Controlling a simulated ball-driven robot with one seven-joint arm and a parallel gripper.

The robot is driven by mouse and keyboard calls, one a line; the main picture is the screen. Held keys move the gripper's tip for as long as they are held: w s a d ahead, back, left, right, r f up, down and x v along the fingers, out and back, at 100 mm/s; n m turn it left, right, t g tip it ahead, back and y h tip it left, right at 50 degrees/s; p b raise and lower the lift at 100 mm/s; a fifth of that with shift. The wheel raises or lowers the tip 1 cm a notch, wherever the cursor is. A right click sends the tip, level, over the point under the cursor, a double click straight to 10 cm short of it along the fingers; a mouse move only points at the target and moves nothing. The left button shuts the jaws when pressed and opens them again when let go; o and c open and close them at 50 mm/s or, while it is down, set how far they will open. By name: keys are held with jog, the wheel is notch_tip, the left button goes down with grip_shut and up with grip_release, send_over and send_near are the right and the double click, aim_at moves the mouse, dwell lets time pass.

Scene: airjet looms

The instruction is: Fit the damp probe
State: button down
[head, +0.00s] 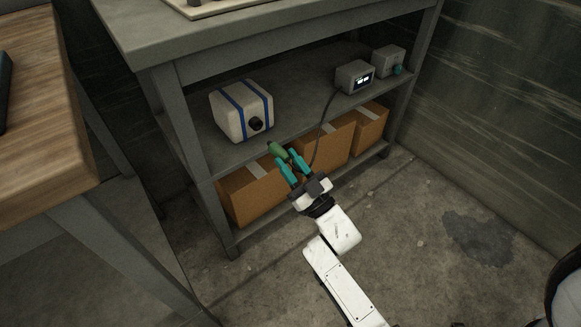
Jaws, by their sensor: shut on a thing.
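My gripper (285,160) has its teal fingers shut on a green probe (275,149), whose tip points up and left past the fingers. A dark cable (322,122) runs from the gripper area up to a grey meter box (355,77) with a lit display on the shelf. A white block with blue bands (230,117) stands on the same shelf, with a black round fitting (256,124) on its front face. The probe is apart from the fitting, in front of the shelf and below right of it. The fingers hide the probe's rear part.
A small grey box with a teal knob (388,62) stands right of the meter. Several cardboard boxes (250,191) fill the lower shelf. The shelf's front edge (235,163) lies close to my gripper. A wooden table (75,160) is at left. The concrete floor (430,190) at right is open.

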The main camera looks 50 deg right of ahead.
aim_at(280, 148)
jog(key=shift+s+d+r, duration=0.1)
jog(key=shift+s+d, duration=0.1)
jog(key=shift+d, duration=0.25)
jog(key=shift+w+d+b, duration=0.3)
jog(key=shift+w+b, duration=0.05)
jog(key=shift+w, duration=0.55)
jog(key=shift+w+d+b, duration=0.25)
jog(key=shift+w+b, duration=0.15)
jog(key=shift+w, duration=0.55)
jog(key=shift+w+d+b, duration=0.3)
jog(key=shift+w+b, duration=0.05)
jog(key=shift+w, duration=0.55)
jog(key=shift+w+d+b, duration=0.25)
jog(key=shift+w+b, duration=0.15)
jog(key=shift+w, duration=0.35)
jog(key=shift+w+d+b, duration=0.2)
jog(key=shift+w+b, duration=0.15)
jog(key=shift+w, duration=0.35)
jog(key=c, duration=0.8)
grip_release()
jog(key=p+v, duration=0.2)
jog(key=v, duration=0.8)
jog(key=shift+s+a, duration=0.15)
jog(key=shift+s, duration=0.2)
